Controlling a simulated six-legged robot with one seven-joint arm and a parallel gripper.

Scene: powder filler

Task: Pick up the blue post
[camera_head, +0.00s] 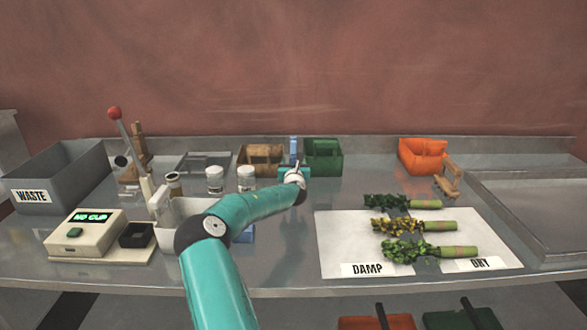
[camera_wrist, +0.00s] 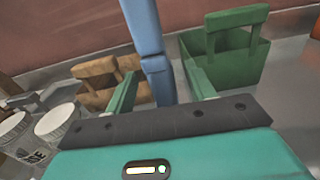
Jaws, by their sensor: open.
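The blue post (camera_head: 293,146) stands upright at the back of the steel bench, between a brown carrier and a green carrier. In the wrist view the blue post (camera_wrist: 148,38) shows between the two green fingers, with its lower part hidden behind the gripper's dark edge. My gripper (camera_wrist: 161,78) is open, with one finger on each side of the post in that view and visible gaps. In the head view my gripper (camera_head: 294,166) is in front of the post and hides its lower part. I cannot tell how far the post reaches in between the fingers.
The green carrier (camera_head: 323,161) and brown carrier (camera_head: 261,159) stand close on either side. White-lidded jars (camera_head: 246,179) stand to the left. An orange carrier (camera_head: 423,157) is at the back right, and a white mat (camera_head: 338,238) with plant bundles lies in front.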

